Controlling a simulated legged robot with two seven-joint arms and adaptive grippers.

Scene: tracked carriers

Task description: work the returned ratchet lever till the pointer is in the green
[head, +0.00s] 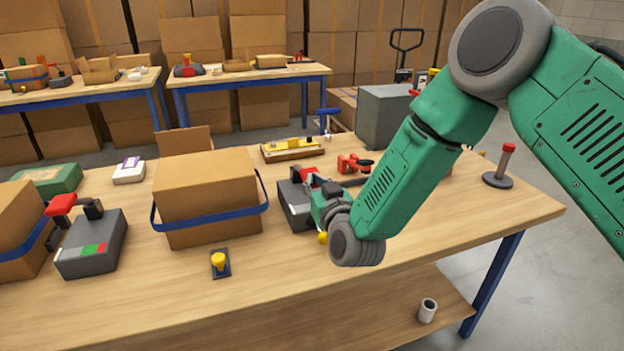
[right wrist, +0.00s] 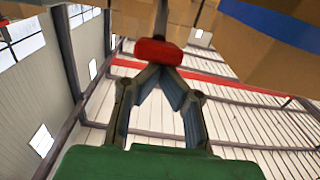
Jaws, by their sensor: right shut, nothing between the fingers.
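A dark grey ratchet unit (head: 296,207) stands right of the middle carton, partly hidden behind my right gripper and arm. Its red lever knob (head: 303,173) shows just above the gripper; no pointer or green band can be made out on it. My right gripper (head: 314,186) is shut and empty. In the right wrist view its fingertips (right wrist: 160,68) meet right at the red knob (right wrist: 158,52), which is not between them; whether they touch cannot be told. A second ratchet unit (head: 92,247), with a red-ended lever (head: 62,204) and a red and green gauge, stands at left. My left gripper is out of view.
A carton (head: 205,195) with a blue strap stands mid-table, another carton (head: 20,225) at the left edge. A yellow knob on a dark plate (head: 220,264) lies in front.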

